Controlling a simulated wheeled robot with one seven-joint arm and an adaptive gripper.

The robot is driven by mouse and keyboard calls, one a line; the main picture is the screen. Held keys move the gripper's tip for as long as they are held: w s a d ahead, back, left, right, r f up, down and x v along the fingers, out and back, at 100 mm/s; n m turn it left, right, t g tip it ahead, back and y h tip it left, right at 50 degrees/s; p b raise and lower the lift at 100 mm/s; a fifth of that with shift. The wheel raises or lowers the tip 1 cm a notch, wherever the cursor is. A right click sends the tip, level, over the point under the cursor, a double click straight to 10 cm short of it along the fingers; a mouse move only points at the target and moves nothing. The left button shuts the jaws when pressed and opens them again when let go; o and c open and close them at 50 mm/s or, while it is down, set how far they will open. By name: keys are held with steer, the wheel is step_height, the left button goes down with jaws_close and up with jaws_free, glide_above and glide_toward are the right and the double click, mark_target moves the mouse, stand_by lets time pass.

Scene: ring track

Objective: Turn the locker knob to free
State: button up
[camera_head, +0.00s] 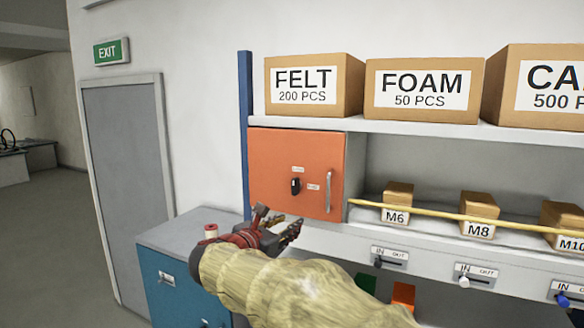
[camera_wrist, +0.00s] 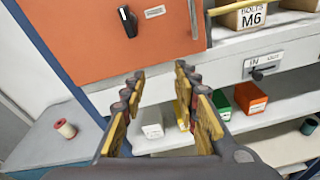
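The orange locker (camera_head: 270,160) is mounted on the shelf unit, with its door shut. Its black knob (camera_head: 295,186) sits in the middle of the door, with small white labels above it and to its right. The knob also shows in the wrist view (camera_wrist: 127,20), where it is tilted a little from upright. A grey bar handle (camera_head: 328,192) is at the door's right side. My gripper (camera_head: 276,225) is below and in front of the locker, apart from the knob. In the wrist view its fingers (camera_wrist: 158,95) are spread apart with nothing between them.
A blue cabinet (camera_head: 165,285) with a thread spool (camera_head: 211,231) on top stands at left. A yellow rod (camera_head: 430,213) crosses the shelf in front of small boxes. Sliders (camera_head: 390,259) line the shelf edge below. Green and orange boxes (camera_wrist: 250,97) stand lower.

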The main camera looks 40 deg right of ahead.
mark_target(293, 186)
steer(key=w+d+r+n+t+h+p, duration=0.1)
steer(key=w+r+n+p, duration=0.25)
steer(key=r, duration=0.35)
steer(key=shift+m, duration=0.35)
steer(key=p+x, duration=0.1)
steer(key=x, duration=0.7)
steer(key=shift+w+a, duration=0.1)
steer(key=shift+c, duration=1.2)
jaws_close()
